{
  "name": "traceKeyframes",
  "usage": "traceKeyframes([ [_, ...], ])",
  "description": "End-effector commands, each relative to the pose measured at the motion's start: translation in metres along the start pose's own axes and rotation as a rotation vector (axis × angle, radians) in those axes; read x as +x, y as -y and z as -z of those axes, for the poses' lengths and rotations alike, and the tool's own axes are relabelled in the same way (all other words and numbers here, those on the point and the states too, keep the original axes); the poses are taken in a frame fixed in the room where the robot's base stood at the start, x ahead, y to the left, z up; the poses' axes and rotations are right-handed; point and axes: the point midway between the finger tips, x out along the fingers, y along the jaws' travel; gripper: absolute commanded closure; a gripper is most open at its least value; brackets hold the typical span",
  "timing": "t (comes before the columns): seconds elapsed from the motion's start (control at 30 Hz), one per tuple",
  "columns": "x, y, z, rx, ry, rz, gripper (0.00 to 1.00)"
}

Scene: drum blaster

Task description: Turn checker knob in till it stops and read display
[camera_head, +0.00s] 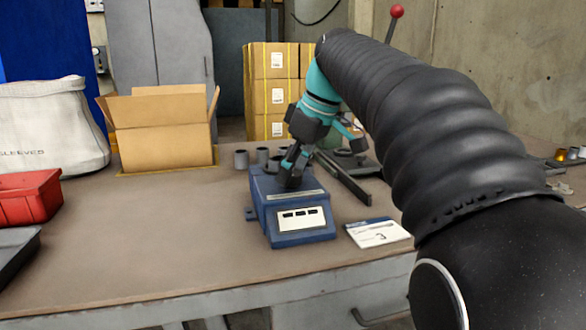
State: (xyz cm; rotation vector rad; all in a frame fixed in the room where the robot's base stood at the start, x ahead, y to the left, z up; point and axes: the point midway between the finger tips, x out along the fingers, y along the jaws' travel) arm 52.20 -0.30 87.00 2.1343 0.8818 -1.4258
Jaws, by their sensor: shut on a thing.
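The checker is a blue box (262,212) on the workbench, with a sloped front. My gripper (292,172), teal and black, points down at the top of the checker. Its fingers are shut on the checker knob, which they mostly hide.
A white card (378,233) marked 3 lies right of the checker. Several grey cylinders (241,159) stand behind it, near a dark rail (345,180). An open carton (163,143) and a red bin (30,198) are left.

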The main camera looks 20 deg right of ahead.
Motion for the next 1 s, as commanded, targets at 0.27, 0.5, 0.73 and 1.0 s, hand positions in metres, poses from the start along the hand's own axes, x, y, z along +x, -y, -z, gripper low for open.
traceKeyframes([
  [0.27,-0.0009,0.0012,0.0005,0.064,0.000,-0.027,0.88],
  [0.5,-0.0013,0.0022,0.0008,0.220,0.000,-0.092,0.88],
  [0.73,-0.0015,0.0031,0.0017,0.419,0.000,-0.176,0.88],
  [1.0,-0.0009,0.0040,0.0026,0.655,0.001,-0.273,0.88],
])
